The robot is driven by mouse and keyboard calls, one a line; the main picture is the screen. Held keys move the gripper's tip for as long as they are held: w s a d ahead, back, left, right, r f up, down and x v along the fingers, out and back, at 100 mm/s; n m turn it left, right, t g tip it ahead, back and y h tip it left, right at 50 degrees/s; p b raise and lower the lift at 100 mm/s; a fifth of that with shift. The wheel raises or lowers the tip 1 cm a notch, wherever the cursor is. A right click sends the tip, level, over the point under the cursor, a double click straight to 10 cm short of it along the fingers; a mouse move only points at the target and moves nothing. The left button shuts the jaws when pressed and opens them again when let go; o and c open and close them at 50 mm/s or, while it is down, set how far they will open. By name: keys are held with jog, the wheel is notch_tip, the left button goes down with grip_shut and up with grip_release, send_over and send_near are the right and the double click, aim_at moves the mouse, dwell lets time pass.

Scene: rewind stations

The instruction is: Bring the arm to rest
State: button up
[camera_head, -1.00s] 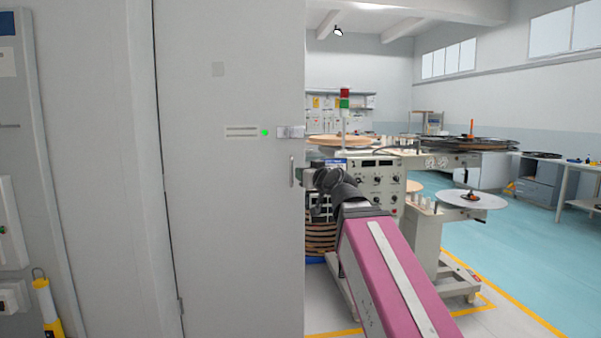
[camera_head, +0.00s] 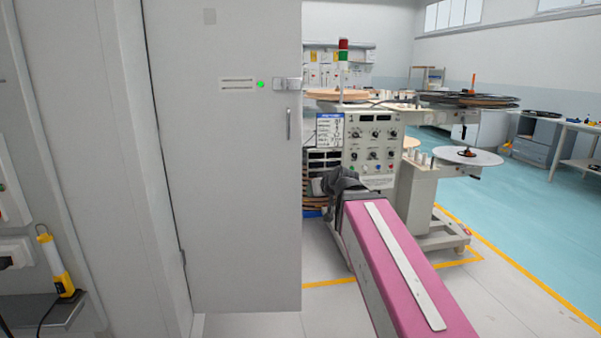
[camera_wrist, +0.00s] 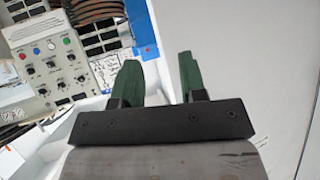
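My pink arm (camera_head: 400,265) reaches forward from the lower right in the head view. Its dark far end is in front of the rewind machine (camera_head: 375,135), and my fingers cannot be made out there. In the wrist view my gripper (camera_wrist: 157,78) shows two green fingers standing well apart with nothing between them. The gripper is open and empty. A pale grey surface fills the right of the wrist view, and the machine's control panel (camera_wrist: 50,68) is at upper left.
A yellow lamp (camera_head: 55,262) is at lower left. Reels (camera_head: 468,156) sit on the machine's right. Blue floor (camera_head: 540,220) is open at right, beyond a yellow line.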

jog(key=s+d+f+m+g+h, duration=0.1)
jog(key=s+d+f+g+h, duration=0.1)
jog(key=f, duration=0.9)
jog(key=s+d+f+m+g+h, duration=0.1)
jog(key=s+d+f+g, duration=0.4)
jog(key=f, duration=0.6)
jog(key=s+d+f+m+g+h, duration=0.2)
jog(key=s+d+f, duration=0.4)
jog(key=f, duration=0.5)
jog(key=shift+s+d+f+g+h, duration=0.2)
jog(key=shift+s+d+g+h, duration=0.1)
jog(key=shift+s+g, duration=0.4)
